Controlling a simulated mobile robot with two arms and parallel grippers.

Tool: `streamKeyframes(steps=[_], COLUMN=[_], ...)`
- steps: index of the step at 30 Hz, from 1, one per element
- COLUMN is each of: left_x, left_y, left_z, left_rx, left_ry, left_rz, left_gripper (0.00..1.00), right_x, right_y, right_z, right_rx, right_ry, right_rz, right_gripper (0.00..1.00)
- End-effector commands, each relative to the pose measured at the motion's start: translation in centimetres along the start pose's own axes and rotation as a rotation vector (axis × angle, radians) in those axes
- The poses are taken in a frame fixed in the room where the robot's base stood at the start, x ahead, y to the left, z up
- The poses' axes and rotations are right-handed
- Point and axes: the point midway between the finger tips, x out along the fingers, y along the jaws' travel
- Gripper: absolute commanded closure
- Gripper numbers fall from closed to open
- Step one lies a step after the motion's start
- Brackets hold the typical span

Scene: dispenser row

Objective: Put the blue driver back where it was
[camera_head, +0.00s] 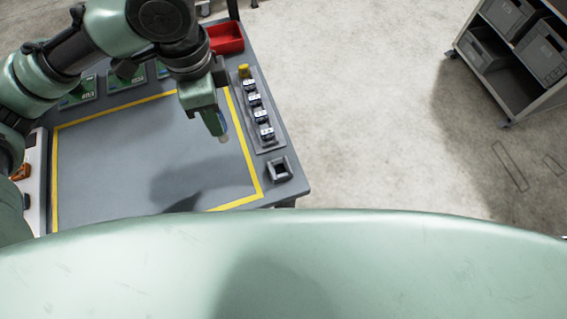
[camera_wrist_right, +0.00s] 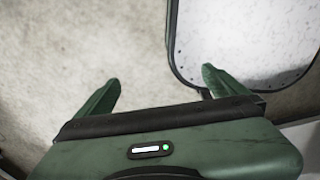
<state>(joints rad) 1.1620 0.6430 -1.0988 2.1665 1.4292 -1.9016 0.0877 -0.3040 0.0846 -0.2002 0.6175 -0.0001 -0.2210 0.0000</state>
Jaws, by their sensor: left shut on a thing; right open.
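My left gripper (camera_head: 216,124) is over the right part of the grey table, left of the dispenser row. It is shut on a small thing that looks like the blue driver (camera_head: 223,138). Only a bluish bit and a pale tip show below the fingers; the rest is hidden. The dispenser row (camera_head: 258,112) is a grey strip with several dark and white units and a yellow piece at its far end. My right gripper (camera_wrist_right: 160,80) shows in the right wrist view, open and empty above the floor.
A black square holder (camera_head: 280,169) stands at the table's near right corner and looks empty. A red bin (camera_head: 226,38) is at the back. Green boards (camera_head: 80,92) lie at the back left. The yellow-framed area (camera_head: 110,160) is clear. A shelf (camera_head: 515,50) stands far right.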

Motion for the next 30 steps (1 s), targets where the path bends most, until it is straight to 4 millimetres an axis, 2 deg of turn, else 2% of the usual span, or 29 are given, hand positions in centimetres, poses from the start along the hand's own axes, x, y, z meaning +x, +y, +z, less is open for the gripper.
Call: streamKeyframes(steps=[1,6,18,24,30], left_x=[-1.0,-3.1,-8.0,-9.5,-9.6], left_y=[0.2,1.1,3.9,5.0,5.5], left_z=[-0.9,-3.5,-8.8,-10.5,-11.0], left_rx=[0.138,0.642,1.813,2.228,2.398], left_ry=[0.003,0.004,-0.014,-0.027,-0.032], left_rz=[-0.001,-0.002,0.002,0.011,0.021], left_gripper=[1.00,1.00,1.00,1.00,1.00], right_x=[-0.6,-1.6,-3.9,-4.6,-4.9], right_y=[0.0,-0.4,-0.6,-0.3,0.0], right_z=[-0.4,-1.3,-1.3,-1.0,-0.9], right_rx=[0.001,0.004,0.005,0.003,0.002], right_ry=[0.005,0.016,0.015,0.010,0.007], right_rz=[0.000,-0.004,-0.007,-0.004,-0.001], right_gripper=[0.00,0.00,0.00,0.00,0.00])
